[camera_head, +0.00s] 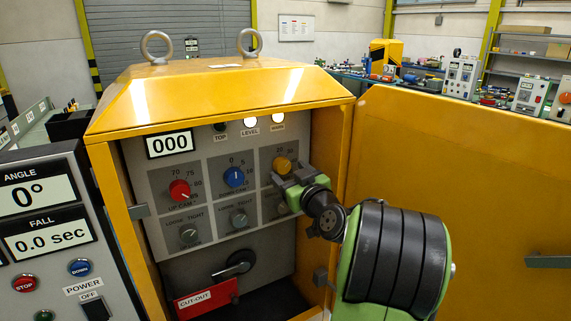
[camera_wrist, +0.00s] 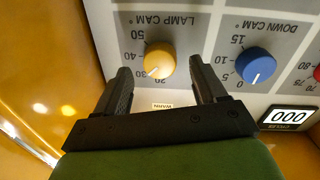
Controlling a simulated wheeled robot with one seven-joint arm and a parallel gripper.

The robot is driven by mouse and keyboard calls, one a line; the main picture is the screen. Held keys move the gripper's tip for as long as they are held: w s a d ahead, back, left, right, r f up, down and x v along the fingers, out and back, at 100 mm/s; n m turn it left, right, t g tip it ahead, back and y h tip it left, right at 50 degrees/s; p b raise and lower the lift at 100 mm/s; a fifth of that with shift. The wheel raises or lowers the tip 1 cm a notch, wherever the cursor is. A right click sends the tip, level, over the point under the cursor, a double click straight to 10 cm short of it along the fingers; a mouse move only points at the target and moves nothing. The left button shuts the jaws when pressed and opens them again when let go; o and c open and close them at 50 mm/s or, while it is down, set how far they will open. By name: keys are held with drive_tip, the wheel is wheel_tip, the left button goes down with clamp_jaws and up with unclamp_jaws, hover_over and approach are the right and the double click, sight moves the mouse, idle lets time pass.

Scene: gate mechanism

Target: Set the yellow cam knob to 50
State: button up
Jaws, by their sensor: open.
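The blue DOWN CAM knob (camera_wrist: 256,65) is beside the yellow one. A red UP CAM knob (camera_head: 180,190) and smaller grey knobs (camera_head: 189,234) are on the same panel. The yellow cabinet's open door (camera_head: 460,180) stands at the right. The display (camera_head: 170,143) reads 000.

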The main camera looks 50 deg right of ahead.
sight(282, 166)
drive_tip(key=x, duration=0.2)
drive_tip(key=shift+w+d, duration=0.15)
drive_tip(key=shift+w, duration=0.1)
drive_tip(key=c, duration=1.1)
drive_tip(key=shift+o, duration=0.2)
drive_tip(key=shift+m, duration=0.3)
drive_tip(key=m, duration=0.3)
drive_tip(key=shift+m, duration=0.4)
drive_tip(key=m, duration=0.4)
drive_tip(key=m+p, duration=0.1)
drive_tip(key=m, duration=0.4)
drive_tip(key=shift+r+g+y+p, duration=0.15)
drive_tip(key=shift+g+y+p, duration=0.15)
drive_tip(key=shift+y+p, duration=0.1)
drive_tip(key=shift+m+p, duration=0.65)
drive_tip(key=shift+m, duration=1.25)
